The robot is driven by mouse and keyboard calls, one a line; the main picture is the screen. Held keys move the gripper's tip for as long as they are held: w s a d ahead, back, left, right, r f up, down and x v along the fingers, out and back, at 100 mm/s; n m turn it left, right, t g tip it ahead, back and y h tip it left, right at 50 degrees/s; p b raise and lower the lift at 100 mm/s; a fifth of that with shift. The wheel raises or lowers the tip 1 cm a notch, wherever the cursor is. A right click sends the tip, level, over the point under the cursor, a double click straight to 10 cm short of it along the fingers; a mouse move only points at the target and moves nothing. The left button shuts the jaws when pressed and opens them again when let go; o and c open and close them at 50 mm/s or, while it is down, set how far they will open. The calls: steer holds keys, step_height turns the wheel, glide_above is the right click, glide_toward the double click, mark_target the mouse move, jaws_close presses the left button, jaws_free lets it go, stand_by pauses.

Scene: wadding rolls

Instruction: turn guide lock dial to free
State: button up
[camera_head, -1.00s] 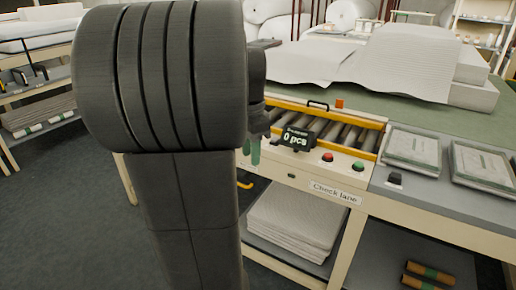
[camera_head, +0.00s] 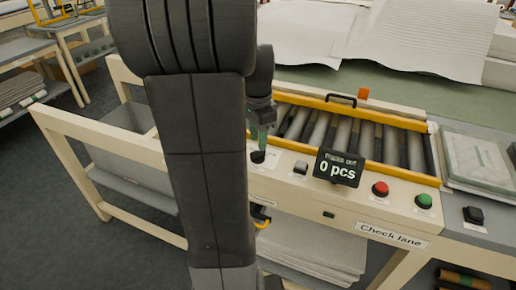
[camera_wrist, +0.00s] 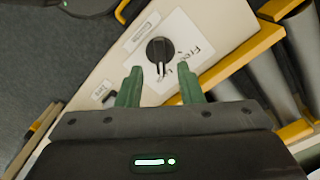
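The guide lock dial (camera_wrist: 160,52) is a round black knob with a light pointer line, on the cream panel of the check lane. In the wrist view it lies just beyond and between my green fingertips, with a paper label reading "Free" (camera_wrist: 190,45) to its right. In the head view the dial (camera_head: 258,157) sits at the panel's left end, just below my gripper (camera_head: 262,135). My gripper also shows in the wrist view (camera_wrist: 160,82), with its fingers apart and nothing between them. I cannot tell whether the fingertips reach the knob's height.
A roller bed (camera_head: 350,130) with yellow rails lies behind the panel. A counter display reading "0 pcs" (camera_head: 338,168), a red button (camera_head: 380,188) and a green button (camera_head: 424,201) are to the right. A grey bin (camera_head: 125,160) stands at the left.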

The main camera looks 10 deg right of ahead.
mark_target(258, 151)
steer(key=shift+f, duration=2.05)
jaws_close()
